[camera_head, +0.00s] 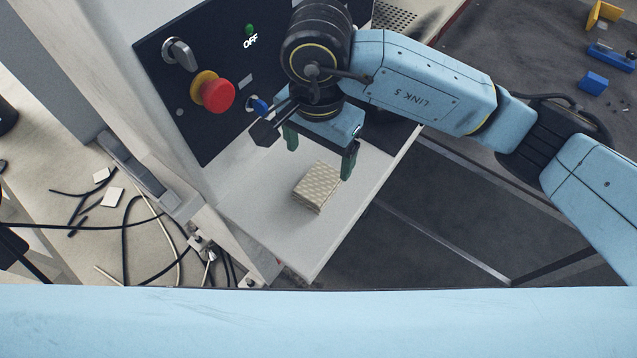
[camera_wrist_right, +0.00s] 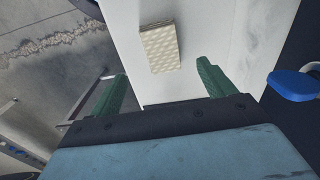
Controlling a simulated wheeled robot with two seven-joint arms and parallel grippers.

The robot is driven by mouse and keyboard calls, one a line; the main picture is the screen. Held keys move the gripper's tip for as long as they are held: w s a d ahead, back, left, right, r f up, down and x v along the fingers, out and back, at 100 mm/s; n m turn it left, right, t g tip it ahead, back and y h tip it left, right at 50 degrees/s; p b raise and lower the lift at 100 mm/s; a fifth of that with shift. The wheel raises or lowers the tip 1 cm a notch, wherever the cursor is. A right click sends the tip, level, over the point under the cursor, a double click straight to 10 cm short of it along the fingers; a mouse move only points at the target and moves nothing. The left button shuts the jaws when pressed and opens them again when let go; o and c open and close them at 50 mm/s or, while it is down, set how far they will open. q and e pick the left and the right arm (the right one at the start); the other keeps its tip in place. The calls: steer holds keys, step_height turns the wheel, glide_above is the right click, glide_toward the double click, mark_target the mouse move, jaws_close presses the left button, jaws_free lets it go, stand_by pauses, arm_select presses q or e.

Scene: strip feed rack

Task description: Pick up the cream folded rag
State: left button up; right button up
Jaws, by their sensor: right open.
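The cream folded rag (camera_head: 317,187) lies on a white shelf (camera_head: 262,200) below the dark control panel. It has a quilted pattern and looks like a small thick rectangle. My right gripper (camera_head: 320,160) is open above and behind the rag in the head view, with its green fingers apart and nothing between them. In the right wrist view the rag (camera_wrist_right: 160,47) lies ahead of the open gripper (camera_wrist_right: 165,85), between the lines of the two fingers and apart from them. My left gripper is not in view.
The dark panel (camera_head: 190,110) behind the shelf carries a red emergency button (camera_head: 217,95), a grey rotary switch (camera_head: 179,52) and a blue knob (camera_head: 258,105) close to my right gripper. Loose cables (camera_head: 125,225) lie at the left. The shelf around the rag is clear.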

mark_target(318, 183)
steer(key=f, duration=0.8)
steer(key=shift+w+f, duration=0.2)
steer(key=shift+f, duration=0.2)
steer(key=shift+c, duration=0.4)
steer(key=c, duration=1)
step_height(318, 183, up, 10)
steer(key=shift+r, duration=0.1)
